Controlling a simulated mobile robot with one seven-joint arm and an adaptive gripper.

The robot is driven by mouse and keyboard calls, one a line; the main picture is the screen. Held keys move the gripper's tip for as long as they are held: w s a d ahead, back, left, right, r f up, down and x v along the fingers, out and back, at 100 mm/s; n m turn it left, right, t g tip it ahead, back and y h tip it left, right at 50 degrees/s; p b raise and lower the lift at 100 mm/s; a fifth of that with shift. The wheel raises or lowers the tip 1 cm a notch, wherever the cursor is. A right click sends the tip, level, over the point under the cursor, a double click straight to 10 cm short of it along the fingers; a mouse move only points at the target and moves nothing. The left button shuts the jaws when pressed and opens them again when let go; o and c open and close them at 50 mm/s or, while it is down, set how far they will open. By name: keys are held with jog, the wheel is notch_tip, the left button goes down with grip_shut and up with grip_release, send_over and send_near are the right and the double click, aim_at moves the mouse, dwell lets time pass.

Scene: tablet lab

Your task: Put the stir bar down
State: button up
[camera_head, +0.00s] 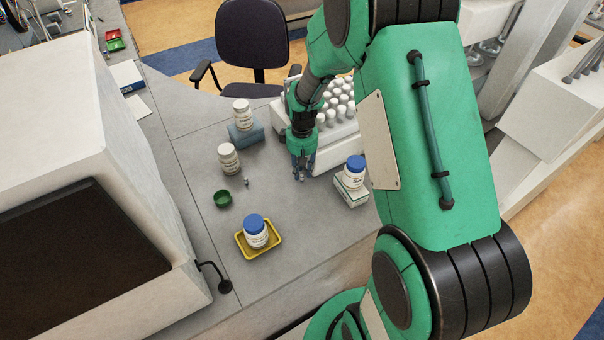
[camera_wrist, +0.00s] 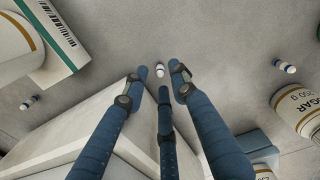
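In the head view, my gripper (camera_head: 300,176) is low over the bench, left of the box with the blue-capped bottle. Whether the bar rests fully on the bench is hard to tell. Two similar stir bars lie on the bench in the wrist view, one at right (camera_wrist: 285,67) and one at left (camera_wrist: 28,103).
A white rack of tubes (camera_head: 322,138) stands behind my gripper. A blue-capped bottle (camera_head: 354,170) stands on a small box (camera_head: 350,196). A yellow tray (camera_head: 240,243) holds another. White bottles (camera_head: 228,158), a blue block (camera_head: 246,134) and a green dish (camera_head: 222,198) are at left.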

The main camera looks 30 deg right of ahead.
notch_tip(320, 180, up, 9)
jog(key=p, duration=0.1)
jog(key=shift+r, duration=0.15)
dwell(0.7)
notch_tip(320, 180, up, 19)
jog(key=m+t, duration=0.1)
jog(key=t, duration=0.2)
send_over(302, 175)
jog(key=s+a, duration=0.9)
jog(key=s+a+r+t, duration=0.1)
jog(key=s+a+r, duration=0.2)
jog(key=s, duration=0.5)
jog(key=s+a+r+m+t, duration=0.1)
jog(key=s+a+r, duration=0.3)
jog(key=s, duration=0.4)
jog(key=shift+s+r+m+t, duration=0.3)
jog(key=shift+s+r, duration=0.05)
jog(key=shift+r, duration=0.3)
jog(key=shift+o, duration=0.3)
jog(key=shift+w, duration=0.1)
